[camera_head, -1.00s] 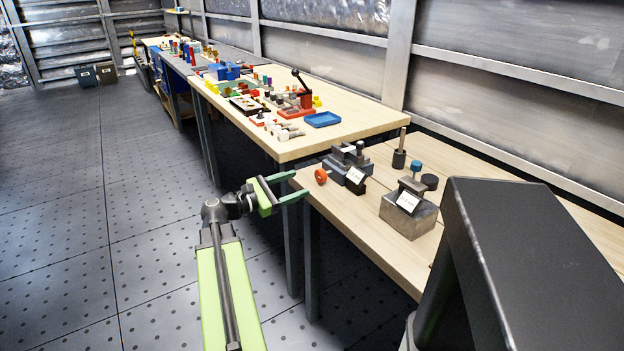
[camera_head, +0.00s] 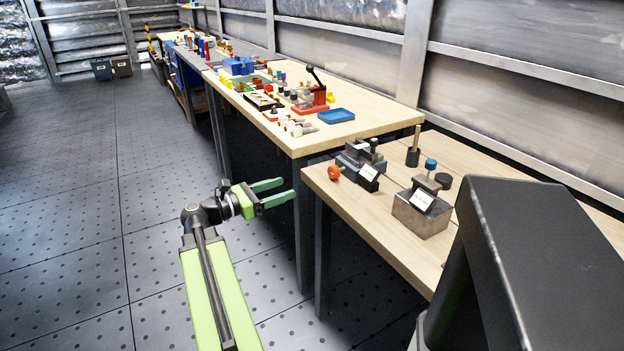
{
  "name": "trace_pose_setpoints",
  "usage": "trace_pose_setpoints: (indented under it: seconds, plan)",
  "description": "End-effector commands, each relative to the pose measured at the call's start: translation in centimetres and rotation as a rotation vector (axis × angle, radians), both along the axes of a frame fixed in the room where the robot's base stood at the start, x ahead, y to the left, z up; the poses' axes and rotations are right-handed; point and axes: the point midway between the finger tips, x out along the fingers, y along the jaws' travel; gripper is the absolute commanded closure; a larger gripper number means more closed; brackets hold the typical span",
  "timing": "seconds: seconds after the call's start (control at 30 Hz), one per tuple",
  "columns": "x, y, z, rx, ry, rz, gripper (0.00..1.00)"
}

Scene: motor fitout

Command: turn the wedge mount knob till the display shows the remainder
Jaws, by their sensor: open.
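Two small devices with white label-like faces stand on the near wooden table. One is a dark grey stepped device (camera_head: 357,153) with an orange knob (camera_head: 334,173) on its left side and a tilted face (camera_head: 369,173). The other is a grey metal block (camera_head: 421,214) with a tilted face (camera_head: 422,200) and a blue-topped post (camera_head: 431,164) behind it. I cannot tell which is the wedge mount, and the writing is too small to read. My gripper (camera_head: 287,190) is open and empty, left of the table edge and apart from the orange knob.
The near table (camera_head: 385,216) has a bare front strip. A dark cylinder with an upright rod (camera_head: 413,152) and a black disc (camera_head: 443,181) stand behind the devices. A farther table (camera_head: 372,126) holds a blue tray (camera_head: 336,115) and a red lever press (camera_head: 314,95). Open floor lies left.

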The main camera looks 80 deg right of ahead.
Motion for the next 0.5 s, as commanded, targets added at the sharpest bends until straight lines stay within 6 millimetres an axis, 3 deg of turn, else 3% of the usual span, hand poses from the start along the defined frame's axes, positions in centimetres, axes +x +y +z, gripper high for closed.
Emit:
trace_pose_setpoints:
  seconds: [0.27,0.5]
  plan:
    - [-1.0,-0.7,0.0,0.029,0.027,-0.002,0.39]
    - [-5.1,-4.6,0.0,0.028,0.026,-0.004,0.39]
